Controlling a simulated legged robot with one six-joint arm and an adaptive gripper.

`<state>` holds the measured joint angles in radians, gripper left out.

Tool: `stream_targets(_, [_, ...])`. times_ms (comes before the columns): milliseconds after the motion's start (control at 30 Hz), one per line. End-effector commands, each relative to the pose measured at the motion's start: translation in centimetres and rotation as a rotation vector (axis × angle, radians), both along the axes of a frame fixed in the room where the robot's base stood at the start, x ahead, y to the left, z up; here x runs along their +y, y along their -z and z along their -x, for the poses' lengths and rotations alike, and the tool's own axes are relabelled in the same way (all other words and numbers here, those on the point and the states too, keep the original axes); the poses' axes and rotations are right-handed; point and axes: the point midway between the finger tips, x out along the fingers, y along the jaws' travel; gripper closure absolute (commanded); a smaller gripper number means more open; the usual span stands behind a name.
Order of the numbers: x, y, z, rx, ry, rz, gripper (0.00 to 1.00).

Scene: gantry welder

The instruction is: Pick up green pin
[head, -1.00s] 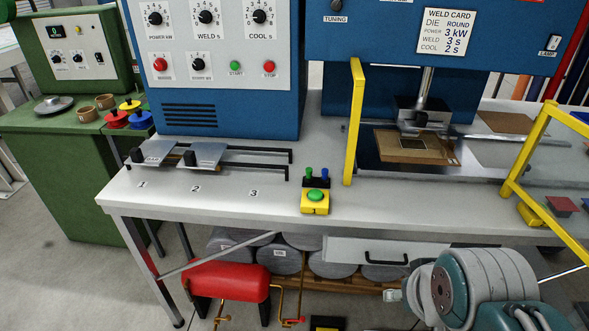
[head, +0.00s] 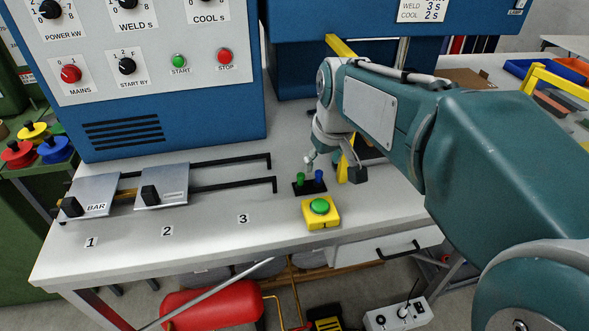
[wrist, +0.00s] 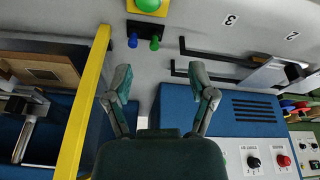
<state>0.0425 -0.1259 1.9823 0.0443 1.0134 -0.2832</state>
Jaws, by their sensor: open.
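The green pin (head: 300,179) stands upright in a small black holder (head: 309,189) on the bench, to the left of a blue pin (head: 319,175). In the wrist view the green pin (wrist: 155,43) is at the top, beyond my fingertips and between their lines, with the blue pin (wrist: 133,41) to its left. My gripper (wrist: 160,82) is open and empty, its two fingers spread and apart from the pins. In the head view my gripper is just behind the pins, partly hidden by my own arm.
A yellow box with a green button (head: 320,213) sits just in front of the pins. A yellow guard post (wrist: 84,115) stands close beside my gripper. The blue control cabinet (head: 170,110) is behind left. Metal slides (head: 160,186) lie left; bench between is clear.

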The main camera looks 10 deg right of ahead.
Motion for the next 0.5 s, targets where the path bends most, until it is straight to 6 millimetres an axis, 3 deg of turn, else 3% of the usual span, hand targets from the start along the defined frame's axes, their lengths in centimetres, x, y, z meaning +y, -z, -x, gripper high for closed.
stream_targets(100, [0.0, 0.9, -2.8, 0.033, -0.032, 0.005, 0.28])
stream_targets(500, [-0.1, 5.3, -10.7, 0.132, -0.139, 0.014, 0.28])
